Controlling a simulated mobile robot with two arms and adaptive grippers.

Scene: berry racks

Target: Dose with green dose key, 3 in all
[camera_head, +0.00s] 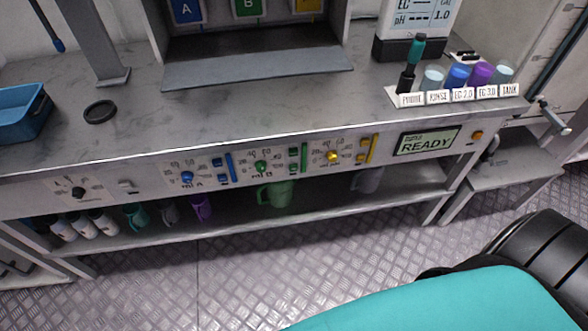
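The green controls sit mid-panel on the bench's front face. They are a green dial (261,167), small green keys (294,153) and an upright green bar (304,157). The markings are too small to read fully, so I cannot tell which one is the dose key. A display (427,141) right of them reads READY. A translucent green jug (280,195) shows below the green controls, above the lower shelf. Neither gripper is in view.
Blue (187,178) and yellow (333,156) dials flank the green one. A holder (460,96) with a probe and several cups stands at the bench's right. A blue bin (20,112) is at the left. Bottles and cups stand on the lower shelf (230,228).

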